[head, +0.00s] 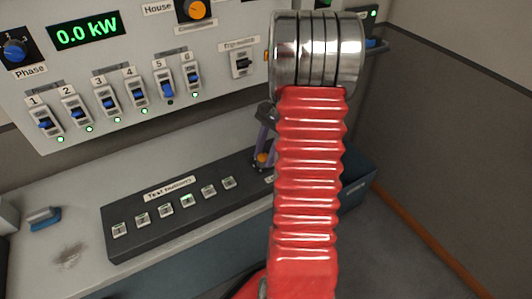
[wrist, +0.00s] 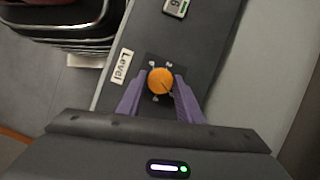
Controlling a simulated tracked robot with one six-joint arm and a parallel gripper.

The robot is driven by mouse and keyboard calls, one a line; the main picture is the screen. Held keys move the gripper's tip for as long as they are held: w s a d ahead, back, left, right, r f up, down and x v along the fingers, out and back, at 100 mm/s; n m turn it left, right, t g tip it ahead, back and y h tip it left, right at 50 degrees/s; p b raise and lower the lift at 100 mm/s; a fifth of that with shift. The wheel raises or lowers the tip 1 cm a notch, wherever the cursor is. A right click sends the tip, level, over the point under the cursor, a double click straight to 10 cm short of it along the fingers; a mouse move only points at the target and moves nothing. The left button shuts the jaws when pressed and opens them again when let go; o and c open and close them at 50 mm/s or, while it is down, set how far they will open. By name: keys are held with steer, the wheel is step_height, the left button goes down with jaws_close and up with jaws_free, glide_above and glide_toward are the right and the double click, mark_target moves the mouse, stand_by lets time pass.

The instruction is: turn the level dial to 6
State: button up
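The level dial (wrist: 161,82) is a round orange knob on a dark square plate, beside a white "Level" label (wrist: 122,65) in the wrist view. Small marks ring it, too blurred to read. A thin dark line on the knob runs toward the lower right. My gripper (wrist: 159,88) has its two purple fingers on either side of the knob, with a narrow gap showing at least on the left. I cannot tell whether the right finger touches. In the head view the dial (head: 262,159) shows small at my gripper, partly hidden by my red arm.
The dark console (head: 150,235) holds a row of numbered buttons, one lit green (head: 187,200). Above is a wall panel with a "0.0 kW" display (head: 86,30), blue switches and an orange House knob (head: 196,9). A blue object (head: 44,217) lies on the desk at left.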

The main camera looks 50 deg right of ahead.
steer(key=c, duration=0.5)
steer(key=shift+n, duration=0.4)
steer(key=o, duration=1.1)
steer(key=shift+c, duration=0.2)
steer(key=v, duration=1.3)
steer(key=shift+w+r, duration=0.2)
steer(key=shift+r, duration=0.15)
